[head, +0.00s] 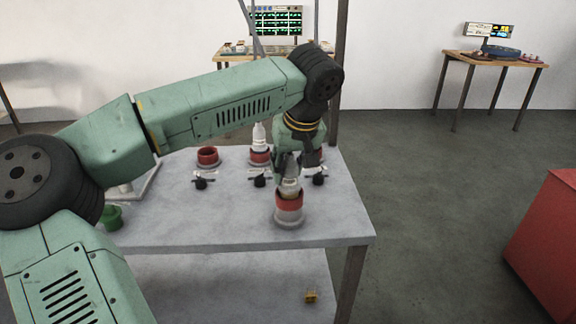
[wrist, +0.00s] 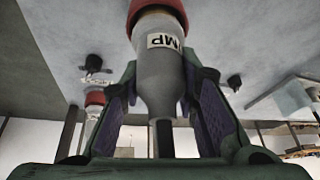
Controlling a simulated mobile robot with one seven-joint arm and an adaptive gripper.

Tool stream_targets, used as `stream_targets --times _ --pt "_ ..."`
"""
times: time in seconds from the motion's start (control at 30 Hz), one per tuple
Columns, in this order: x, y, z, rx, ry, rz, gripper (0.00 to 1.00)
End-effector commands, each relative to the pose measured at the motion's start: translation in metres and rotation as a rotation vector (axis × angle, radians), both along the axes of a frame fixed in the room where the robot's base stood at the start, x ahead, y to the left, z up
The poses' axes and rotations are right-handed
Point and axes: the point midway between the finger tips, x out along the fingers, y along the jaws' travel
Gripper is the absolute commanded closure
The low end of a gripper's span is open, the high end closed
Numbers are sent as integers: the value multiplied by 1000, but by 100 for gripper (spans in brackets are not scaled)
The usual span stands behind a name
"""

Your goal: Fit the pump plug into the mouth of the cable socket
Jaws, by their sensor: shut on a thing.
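The pump plug (head: 290,187) is a pale grey bottle-shaped piece; its white label, with "MP" readable, shows on the plug in the wrist view (wrist: 158,75). My gripper (head: 289,176) is shut on its narrower part, with a finger on each side in the wrist view (wrist: 162,95). The plug stands roughly upright, its wide end at the mouth of a red-collared socket with a grey base (head: 289,215) near the table's front edge. The red collar also shows in the wrist view (wrist: 158,6). How deep the plug sits is hidden. No name is readable on this socket.
Behind stand a red socket (head: 208,156), another holding a pale plug (head: 259,134), and a third partly hidden by my gripper. Black clips (head: 260,181) lie before them. A green object (head: 111,217) is at left. The table's (head: 340,225) front right is clear.

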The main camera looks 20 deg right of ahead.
Motion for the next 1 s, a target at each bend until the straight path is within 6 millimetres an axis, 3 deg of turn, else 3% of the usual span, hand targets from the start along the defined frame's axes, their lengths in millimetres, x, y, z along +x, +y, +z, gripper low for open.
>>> stream_targets --times 0.23,0.27,0.6,1.0 --pt "0 0 -7 0 0 0 100" --pt "0 0 -7 0 0 0 71" --pt "0 0 -6 0 0 0 48" --pt "-2 0 1 0 -1 1 48"
